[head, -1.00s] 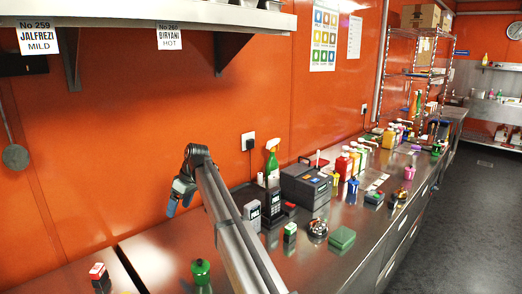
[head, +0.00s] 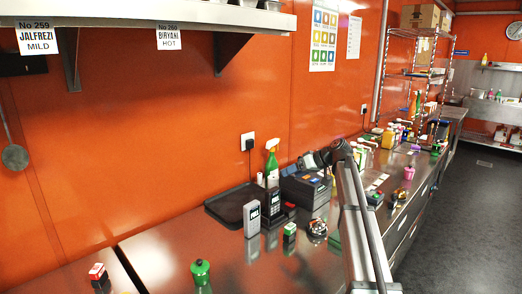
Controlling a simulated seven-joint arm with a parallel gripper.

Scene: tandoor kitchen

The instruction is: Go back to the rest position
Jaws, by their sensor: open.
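My arm reaches up from the lower right of the head view and bends left at its upper end. My gripper (head: 304,162) is at that end, in front of or above the dark box-shaped machine (head: 306,187) on the steel counter. It is small and dark here, pointing left, with its jaws open. I see nothing held in it. My arm hides part of the counter and some of the bottles behind it.
A dark tray (head: 226,207), a green spray bottle (head: 272,162), a grey device (head: 252,219) and a green-topped item (head: 200,272) stand on the counter (head: 175,245). A shelf (head: 150,15) hangs above at left. The front-left counter is mostly clear.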

